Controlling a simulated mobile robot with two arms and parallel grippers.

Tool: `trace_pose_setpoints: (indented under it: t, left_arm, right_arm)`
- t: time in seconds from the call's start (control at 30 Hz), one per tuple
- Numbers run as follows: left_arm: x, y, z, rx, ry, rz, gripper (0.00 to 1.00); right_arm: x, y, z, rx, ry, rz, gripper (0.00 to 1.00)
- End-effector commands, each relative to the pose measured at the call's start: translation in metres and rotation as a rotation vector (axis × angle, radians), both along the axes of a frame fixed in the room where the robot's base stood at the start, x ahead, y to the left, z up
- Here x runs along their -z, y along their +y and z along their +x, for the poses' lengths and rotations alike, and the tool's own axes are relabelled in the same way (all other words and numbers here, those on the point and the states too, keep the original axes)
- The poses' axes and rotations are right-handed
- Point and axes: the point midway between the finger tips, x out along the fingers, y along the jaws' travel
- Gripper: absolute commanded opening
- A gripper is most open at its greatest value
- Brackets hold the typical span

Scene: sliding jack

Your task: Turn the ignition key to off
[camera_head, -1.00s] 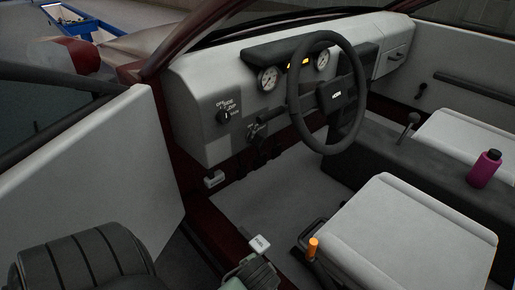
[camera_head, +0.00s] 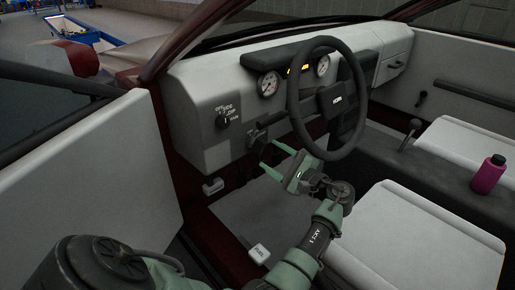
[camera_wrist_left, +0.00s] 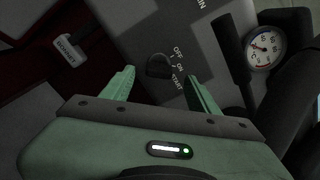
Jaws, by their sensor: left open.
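The ignition key (camera_wrist_left: 158,66) shows in the left wrist view as a dark knob on the grey panel, beside the labels OFF, ON and START. Which label it points to is unclear. My left gripper (camera_head: 277,158) is open and empty below the dash, left of the steering wheel (camera_head: 327,98). In the left wrist view its two green fingers (camera_wrist_left: 158,75) are spread, one on either side of the key in the picture, apart from it. In the head view the key is too dark and small to make out. My right gripper is out of view.
A light switch (camera_head: 222,122) marked OFF, SIDE and DIP is on the dash to the left. A stalk (camera_head: 256,133) sticks out near the steering column. A bonnet release (camera_head: 213,186) is low on the left. A purple bottle (camera_head: 489,175) stands at the right.

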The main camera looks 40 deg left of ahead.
Motion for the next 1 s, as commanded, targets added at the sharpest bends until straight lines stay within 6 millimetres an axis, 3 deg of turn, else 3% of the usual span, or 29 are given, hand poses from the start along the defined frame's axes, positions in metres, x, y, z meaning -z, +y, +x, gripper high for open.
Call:
trace_pose_setpoints:
  t: [0.4, 0.77, 0.8, 0.87, 1.0]
  left_arm:
    - [0.001, 0.062, 0.005, -0.001, -0.002, 0.000, 0.60]
    - [0.000, 0.070, 0.005, 0.001, -0.003, -0.001, 0.60]
    - [0.000, 0.070, 0.005, 0.001, -0.003, -0.001, 0.57]
    - [0.000, 0.070, 0.005, 0.001, -0.003, -0.001, 0.41]
    - [0.001, 0.070, 0.005, 0.001, -0.003, -0.001, 0.02]
  right_arm:
    - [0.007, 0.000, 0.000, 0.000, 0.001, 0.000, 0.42]
    - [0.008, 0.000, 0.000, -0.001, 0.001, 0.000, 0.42]
    - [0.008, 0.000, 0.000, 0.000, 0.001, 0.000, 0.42]
    - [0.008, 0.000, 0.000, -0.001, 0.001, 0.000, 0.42]
    - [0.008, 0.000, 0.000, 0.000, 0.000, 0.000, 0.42]
